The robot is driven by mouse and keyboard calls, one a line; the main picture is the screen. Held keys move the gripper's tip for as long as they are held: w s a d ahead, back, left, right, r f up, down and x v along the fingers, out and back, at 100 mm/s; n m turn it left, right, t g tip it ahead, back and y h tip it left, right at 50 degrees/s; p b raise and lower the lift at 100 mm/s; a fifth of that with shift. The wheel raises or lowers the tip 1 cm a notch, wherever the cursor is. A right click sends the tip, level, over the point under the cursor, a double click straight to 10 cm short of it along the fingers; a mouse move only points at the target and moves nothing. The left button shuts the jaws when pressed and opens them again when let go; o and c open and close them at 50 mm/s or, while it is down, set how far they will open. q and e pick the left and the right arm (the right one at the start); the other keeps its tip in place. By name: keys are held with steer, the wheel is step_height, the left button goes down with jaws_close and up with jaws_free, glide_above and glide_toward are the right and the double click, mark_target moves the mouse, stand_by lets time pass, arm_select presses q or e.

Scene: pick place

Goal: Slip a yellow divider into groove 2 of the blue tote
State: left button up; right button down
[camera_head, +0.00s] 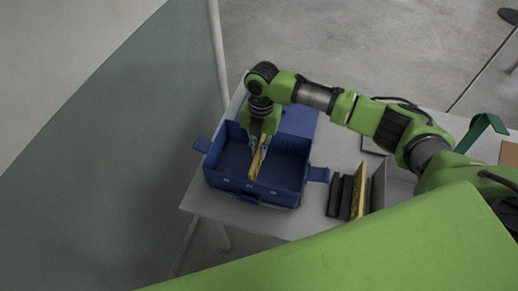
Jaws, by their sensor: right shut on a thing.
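The blue tote (222,187) stands open on the table, left of the middle of the head view. My right gripper (259,150) points down over the tote and is shut on a yellow divider (256,165). The divider shows edge-on, with its lower part within the tote's opening. I cannot tell whether it sits in a groove, and the groove numbers cannot be made out. Another yellow divider (360,190) stands on edge in a rack to the right of the tote, beside dark panels (340,195). My left gripper is not in view.
The grey-white table (265,222) has a narrow free strip in front of the tote. A grey box or holder (378,187) stands right of the dark panels. A green bracket-like thing (480,130) and a brown piece (509,152) are at the far right.

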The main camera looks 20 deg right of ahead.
steer(key=c, duration=2.1)
jaws_free()
steer(key=c, duration=0.3)
step_height(320, 180, up, 8)
steer(key=p, duration=0.7)
steer(key=shift+p, duration=0.3)
